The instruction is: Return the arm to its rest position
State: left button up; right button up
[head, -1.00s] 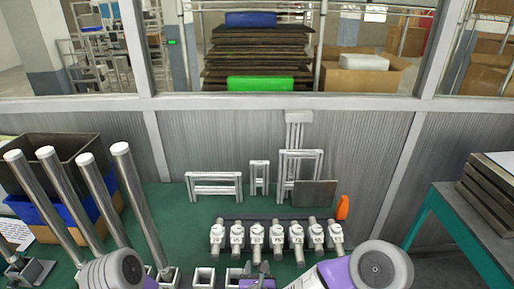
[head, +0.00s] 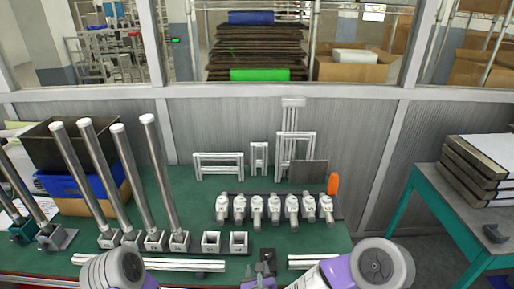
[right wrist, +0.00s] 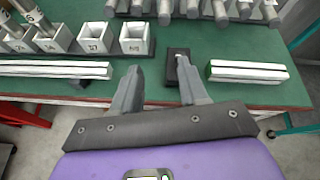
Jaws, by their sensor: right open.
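My right arm (head: 370,268) comes in at the lower right of the head view, low by the bench's front edge. My right gripper (right wrist: 158,88) is open and empty in the right wrist view, its two grey fingers apart with green bench top visible between them. A small black block (right wrist: 180,66) with a light knob shows just beyond the right finger; I cannot tell whether they touch. My left arm (head: 115,268) shows at the lower left of the head view; its gripper is out of frame.
The green bench (head: 200,210) holds tall metal posts (head: 165,180) in square sockets, a row of white valve-like parts (head: 275,208), empty square cups (head: 238,242) and white rails (head: 185,264) along the front. A blue bin (head: 85,185) stands left; a teal table (head: 455,215) stands right.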

jog(key=s+d+f+n+g+y+b, duration=0.1)
jog(key=f+n, duration=0.4)
jog(key=s+d+f+n+g, duration=0.1)
jog(key=s+f+n+g, duration=0.1)
jog(key=f+n, duration=0.3)
jog(key=s+d+f+n+g+y+b, duration=0.1)
jog(key=f+n+g, duration=0.1)
jog(key=f+n, duration=0.3)
jog(key=shift+s+d+f+y+b, duration=0.15)
jog(key=shift+s+f+y+b, duration=0.2)
jog(key=shift+f, duration=0.4)
pick_arm(q)
jog(key=f+b, duration=0.1)
jog(key=f, duration=0.2)
jog(key=f+b, duration=0.1)
jog(key=f, duration=0.1)
jog(key=shift+w+f+b, duration=0.3)
jog(key=shift+w+f, duration=0.05)
jog(key=shift+w, duration=0.05)
pick_arm(e)
jog(key=s+d+f+n+g, duration=0.3)
jog(key=s+f+n, duration=0.2)
jog(key=s+n, duration=0.2)
jog(key=s+d+f+n+g, duration=0.3)
jog(key=s+f+n, duration=0.3)
jog(key=s+n, duration=0.2)
jog(key=shift+f+n+g+y, duration=0.25)
jog(key=shift+g+y, duration=0.2)
jog(key=shift+g, duration=0.35)
